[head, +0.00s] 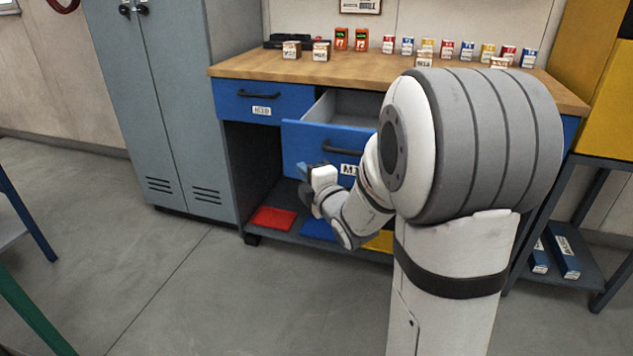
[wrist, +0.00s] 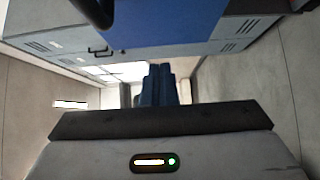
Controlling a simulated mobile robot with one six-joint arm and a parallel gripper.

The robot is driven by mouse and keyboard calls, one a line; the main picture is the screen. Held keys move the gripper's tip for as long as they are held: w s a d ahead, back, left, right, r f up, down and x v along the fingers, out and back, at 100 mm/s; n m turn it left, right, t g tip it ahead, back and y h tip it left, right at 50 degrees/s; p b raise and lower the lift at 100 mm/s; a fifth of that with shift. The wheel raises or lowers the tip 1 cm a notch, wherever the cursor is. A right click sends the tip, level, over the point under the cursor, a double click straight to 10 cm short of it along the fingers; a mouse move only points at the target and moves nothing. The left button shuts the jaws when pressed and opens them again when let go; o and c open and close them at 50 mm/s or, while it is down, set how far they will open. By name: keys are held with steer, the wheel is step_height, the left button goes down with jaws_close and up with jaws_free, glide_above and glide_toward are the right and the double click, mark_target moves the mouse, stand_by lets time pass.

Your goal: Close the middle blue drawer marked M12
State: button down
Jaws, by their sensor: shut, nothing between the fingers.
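The middle blue drawer (head: 318,141) is pulled out of the workbench, and its grey inside shows from above. It has a dark bar handle (head: 345,148) and a white label (head: 349,170), partly hidden by my arm and too small to read. My gripper (head: 303,171) is low in front of the drawer's left part, with its blue fingers together and empty. I cannot tell whether it touches the front. In the wrist view the shut fingers (wrist: 160,72) show below a blue drawer face (wrist: 165,22), with a dark handle (wrist: 97,12) at the top left.
The left blue drawer (head: 262,100) is shut. Small boxes stand on the wooden worktop (head: 300,66). A grey locker (head: 165,110) stands at the left. The floor in front is clear.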

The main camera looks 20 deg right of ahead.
mark_target(300, 153)
steer(key=w, duration=0.1)
steer(key=w+d, duration=0.1)
steer(key=w, duration=0.2)
steer(key=shift+w+d+b, duration=0.15)
steer(key=shift+d+b, duration=0.15)
steer(key=shift+w+d, duration=0.15)
steer(key=shift+w, duration=0.05)
